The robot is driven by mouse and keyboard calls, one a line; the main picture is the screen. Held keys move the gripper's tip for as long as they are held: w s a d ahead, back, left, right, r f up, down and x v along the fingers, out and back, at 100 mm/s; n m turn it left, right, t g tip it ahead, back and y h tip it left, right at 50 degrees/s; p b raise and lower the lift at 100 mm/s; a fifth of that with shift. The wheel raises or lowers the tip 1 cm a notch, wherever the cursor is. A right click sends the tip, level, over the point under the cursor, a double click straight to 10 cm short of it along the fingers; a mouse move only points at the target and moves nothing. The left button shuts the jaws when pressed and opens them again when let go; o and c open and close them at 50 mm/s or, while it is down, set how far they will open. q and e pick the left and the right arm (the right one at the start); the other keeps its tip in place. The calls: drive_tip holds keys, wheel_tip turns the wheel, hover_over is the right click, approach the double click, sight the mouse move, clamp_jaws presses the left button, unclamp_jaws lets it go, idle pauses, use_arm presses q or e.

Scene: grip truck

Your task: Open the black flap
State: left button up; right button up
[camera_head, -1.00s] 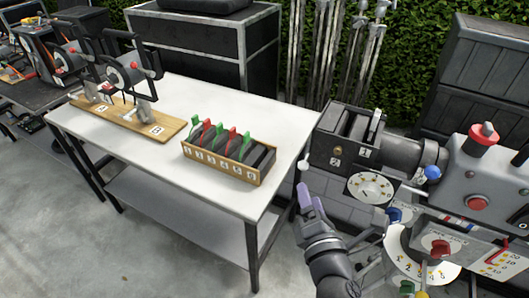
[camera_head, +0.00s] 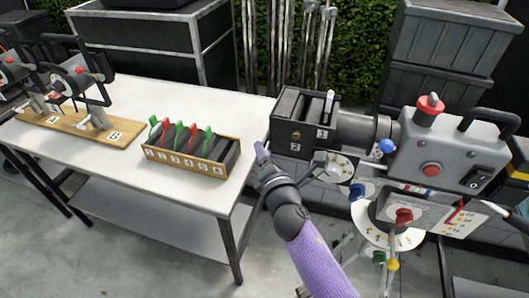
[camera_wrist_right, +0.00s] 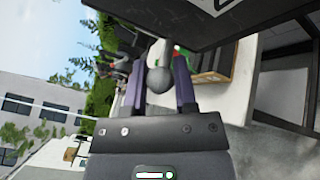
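The camera rig's black box (camera_head: 297,106), with white number labels and upright plates, sits at the left end of the grey machine (camera_head: 440,150). I cannot tell for sure which of its dark panels is the flap. My right gripper (camera_head: 261,150) is just left of and below the box, near the table's right edge. A dark labelled panel (camera_wrist_right: 200,22) is close above. My left gripper is out of view.
A white table (camera_head: 200,93) stands left, with a wooden rack (camera_head: 190,170) of black pieces with red and green tabs and a board (camera_head: 70,128) holding grip heads. Black crates (camera_head: 438,45) and stands (camera_head: 268,40) are behind. Floor is open at front left.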

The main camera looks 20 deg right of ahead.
clamp_jaws()
idle(0.5)
idle(0.5)
